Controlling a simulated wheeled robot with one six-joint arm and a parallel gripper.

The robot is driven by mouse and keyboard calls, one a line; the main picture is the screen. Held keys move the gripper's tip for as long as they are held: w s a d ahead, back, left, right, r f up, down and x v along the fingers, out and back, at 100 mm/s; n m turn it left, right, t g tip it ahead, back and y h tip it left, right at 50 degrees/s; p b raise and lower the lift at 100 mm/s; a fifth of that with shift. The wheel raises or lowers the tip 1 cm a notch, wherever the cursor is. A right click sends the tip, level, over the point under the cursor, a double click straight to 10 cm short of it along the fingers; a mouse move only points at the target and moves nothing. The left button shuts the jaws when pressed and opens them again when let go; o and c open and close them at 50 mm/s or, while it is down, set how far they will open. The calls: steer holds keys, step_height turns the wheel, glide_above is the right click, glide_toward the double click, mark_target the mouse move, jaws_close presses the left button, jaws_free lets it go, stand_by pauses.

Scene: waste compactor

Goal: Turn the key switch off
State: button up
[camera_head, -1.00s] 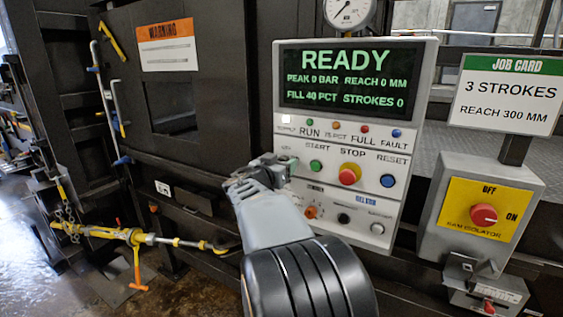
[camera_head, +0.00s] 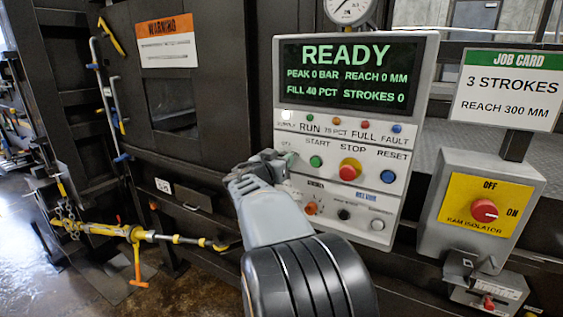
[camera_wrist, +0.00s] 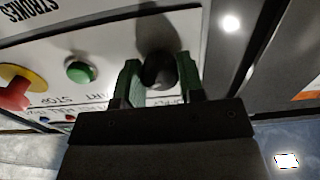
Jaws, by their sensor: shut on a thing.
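The key switch (camera_wrist: 158,72) is a dark round knob on the white control panel in the wrist view. My gripper (camera_wrist: 159,65) is shut on it, one green-padded finger on each side. In the head view my gripper (camera_head: 284,160) is at the panel's left edge, left of the green START button (camera_head: 316,161), and hides the key switch. I cannot tell which way the key points. The panel's screen (camera_head: 347,75) reads READY, 0 bar, reach 0 mm, fill 40 pct, strokes 0.
A yellow-ringed red STOP button (camera_head: 348,171) and blue RESET button (camera_head: 388,176) sit right of START. A ram isolator box (camera_head: 436,222) with a red knob and a job card (camera_head: 508,90) stand farther right. A yellow turnbuckle bar (camera_head: 100,230) is at lower left.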

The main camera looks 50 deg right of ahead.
steer(key=n+b, duration=0.7)
steer(key=b, duration=0.3)
steer(key=shift+f, duration=0.2)
steer(key=shift+r+n+b, duration=0.15)
steer(key=shift+n+b, duration=0.85)
steer(key=shift+n, duration=1.3)
steer(key=o, duration=0.9)
steer(key=shift+r, duration=0.1)
steer(key=shift+a, duration=0.1)
